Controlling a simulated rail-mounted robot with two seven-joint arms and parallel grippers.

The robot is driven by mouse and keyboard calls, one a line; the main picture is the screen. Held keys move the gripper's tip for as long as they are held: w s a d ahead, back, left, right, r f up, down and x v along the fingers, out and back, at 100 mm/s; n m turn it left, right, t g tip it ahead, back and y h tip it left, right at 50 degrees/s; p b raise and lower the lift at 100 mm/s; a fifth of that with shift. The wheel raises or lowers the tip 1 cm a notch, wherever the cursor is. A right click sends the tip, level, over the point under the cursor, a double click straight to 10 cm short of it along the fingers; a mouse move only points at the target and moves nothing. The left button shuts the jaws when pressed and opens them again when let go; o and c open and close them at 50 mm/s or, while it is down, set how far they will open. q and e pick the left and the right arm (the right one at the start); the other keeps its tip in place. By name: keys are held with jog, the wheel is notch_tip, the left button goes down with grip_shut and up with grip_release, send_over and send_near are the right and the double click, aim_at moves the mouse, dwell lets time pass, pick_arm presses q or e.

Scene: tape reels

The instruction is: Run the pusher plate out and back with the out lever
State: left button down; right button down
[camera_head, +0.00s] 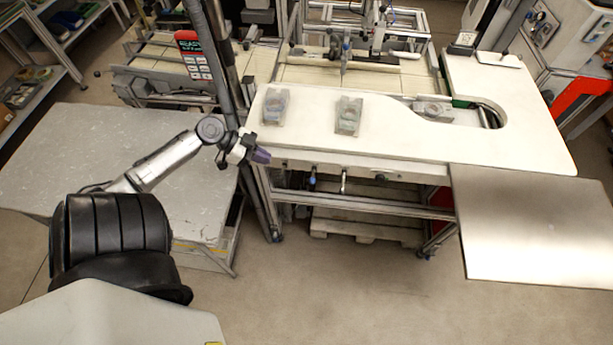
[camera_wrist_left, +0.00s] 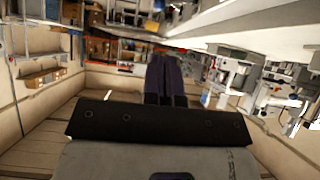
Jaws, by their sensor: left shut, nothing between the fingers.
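My left gripper (camera_head: 262,156) is at the left front corner of the white worktable (camera_head: 420,145), with its dark purple fingers closed and empty. The shut fingers also show in the left wrist view (camera_wrist_left: 165,78). Under the table's front edge are a blue-tipped handle (camera_head: 313,177), a pale metal lever (camera_head: 344,181) and a small green-marked knob (camera_head: 381,178). I cannot tell which is the out lever. The gripper is left of all of them and apart from them. I cannot clearly make out the pusher plate. My right gripper is not in view.
A dark upright post (camera_head: 222,60) stands close behind my left wrist. A grey table (camera_head: 90,150) is at left and a bare metal sheet (camera_head: 540,225) at right. The floor in front is clear.

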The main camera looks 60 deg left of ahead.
aim_at(313, 176)
pick_arm(q)
jog(key=x, duration=1.4)
jog(key=shift+m+p, duration=0.3)
jog(key=shift+p, duration=0.1)
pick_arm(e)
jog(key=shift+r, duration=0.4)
pick_arm(q)
jog(key=shift+d+f, duration=0.1)
